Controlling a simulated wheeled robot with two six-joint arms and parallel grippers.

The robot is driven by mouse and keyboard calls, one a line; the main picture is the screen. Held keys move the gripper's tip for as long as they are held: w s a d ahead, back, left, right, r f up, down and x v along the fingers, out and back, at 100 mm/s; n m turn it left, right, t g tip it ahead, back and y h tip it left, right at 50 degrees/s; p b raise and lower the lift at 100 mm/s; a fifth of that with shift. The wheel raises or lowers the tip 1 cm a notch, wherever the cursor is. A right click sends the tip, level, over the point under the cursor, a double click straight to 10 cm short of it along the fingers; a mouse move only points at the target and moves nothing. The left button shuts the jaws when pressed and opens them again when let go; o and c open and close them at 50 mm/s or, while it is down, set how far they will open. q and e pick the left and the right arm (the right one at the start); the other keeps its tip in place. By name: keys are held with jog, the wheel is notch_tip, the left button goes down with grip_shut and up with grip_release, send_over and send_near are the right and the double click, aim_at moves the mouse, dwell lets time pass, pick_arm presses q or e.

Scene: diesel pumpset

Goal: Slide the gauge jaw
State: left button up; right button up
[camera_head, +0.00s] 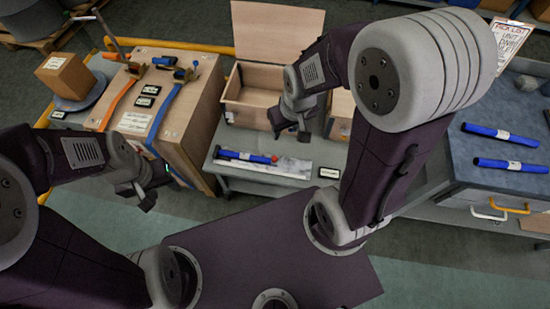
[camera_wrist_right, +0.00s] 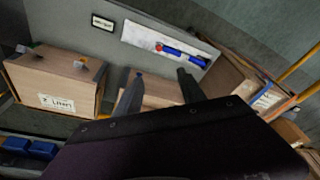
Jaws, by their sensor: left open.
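A blue gauge (camera_head: 243,156) with a white label and a red piece near its right end lies on the grey bench. Its right end is on a pale marbled sheet (camera_head: 290,168). In the right wrist view the gauge (camera_wrist_right: 185,54) lies beyond the fingertips, with the red piece at its left end. My right gripper (camera_head: 289,131) is open and empty, above the bench near the small wooden box, apart from the gauge. Its two fingers (camera_wrist_right: 160,80) stand apart in the wrist view. My left gripper (camera_head: 140,195) is open and empty, low at the left, in front of the large crate.
An open wooden box (camera_head: 245,110) with a raised lid stands behind the gauge. A large strapped wooden crate (camera_head: 190,125) stands to its left. A small black-framed label (camera_head: 329,172) lies right of the sheet. Blue rolls (camera_head: 500,134) lie on the right-hand cabinet.

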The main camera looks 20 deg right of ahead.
jog(key=w+f+n, duration=0.1)
jog(key=w+f, duration=0.2)
jog(key=w, duration=0.6)
jog(key=n+g+b, duration=0.1)
jog(key=g+b, duration=0.2)
send_over(275, 158)
notch_tip(275, 158, down, 23)
notch_tip(275, 158, down, 9)
jog(key=shift+r+b, duration=0.1)
jog(key=shift+b, duration=0.3)
grip_shut()
